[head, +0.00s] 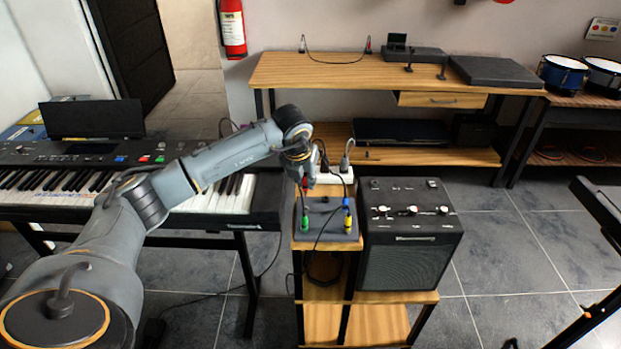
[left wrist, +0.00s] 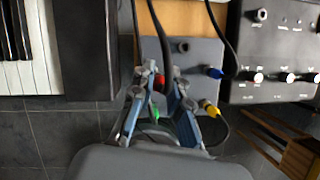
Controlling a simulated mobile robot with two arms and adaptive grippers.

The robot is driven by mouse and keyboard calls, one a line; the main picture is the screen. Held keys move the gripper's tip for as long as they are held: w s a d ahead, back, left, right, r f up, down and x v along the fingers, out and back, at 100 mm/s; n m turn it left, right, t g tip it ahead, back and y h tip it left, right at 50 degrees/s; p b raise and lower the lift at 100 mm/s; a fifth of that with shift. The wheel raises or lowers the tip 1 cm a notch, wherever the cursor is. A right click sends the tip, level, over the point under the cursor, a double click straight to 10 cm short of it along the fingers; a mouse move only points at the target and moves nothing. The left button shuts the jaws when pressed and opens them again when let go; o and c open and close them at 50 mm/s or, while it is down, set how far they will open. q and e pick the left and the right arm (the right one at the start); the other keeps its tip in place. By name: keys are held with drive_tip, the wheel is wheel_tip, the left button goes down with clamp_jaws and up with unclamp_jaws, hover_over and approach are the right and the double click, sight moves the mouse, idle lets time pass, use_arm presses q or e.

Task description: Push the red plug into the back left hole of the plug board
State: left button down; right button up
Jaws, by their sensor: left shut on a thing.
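The red plug (head: 304,184) is between the fingers of my left gripper (head: 302,170), which is shut on it. It also shows between the fingertips in the left wrist view (left wrist: 160,79). It is over the back left part of the grey plug board (head: 326,213); its lower end and the back left hole are hard to make out. A green plug (head: 305,225) stands at the board's front left, a blue plug (head: 346,203) at the back right and a yellow plug (head: 348,222) at the front right. My right gripper is not in view.
A black amplifier (head: 410,250) stands close to the right of the board. A keyboard (head: 225,195) is to the left, under my arm. Dark cables (left wrist: 157,22) run behind the board, near a white power strip (head: 335,176).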

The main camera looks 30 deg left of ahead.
sight(304, 190)
use_arm(q)
drive_tip(key=shift+a+f+b, duration=0.2)
drive_tip(key=shift+f+b, duration=0.1)
drive_tip(key=shift+f, duration=0.75)
drive_tip(key=shift+d+f+b, duration=0.1)
drive_tip(key=shift+f+b, duration=0.6)
drive_tip(key=shift+f, duration=0.05)
drive_tip(key=shift+f+b, duration=0.45)
drive_tip(key=shift+f, duration=0.35)
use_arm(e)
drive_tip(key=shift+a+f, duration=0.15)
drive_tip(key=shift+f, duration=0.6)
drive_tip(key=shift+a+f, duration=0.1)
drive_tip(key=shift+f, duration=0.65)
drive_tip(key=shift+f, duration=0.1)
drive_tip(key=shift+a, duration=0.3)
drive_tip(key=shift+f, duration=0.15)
use_arm(q)
drive_tip(key=shift+b, duration=0.35)
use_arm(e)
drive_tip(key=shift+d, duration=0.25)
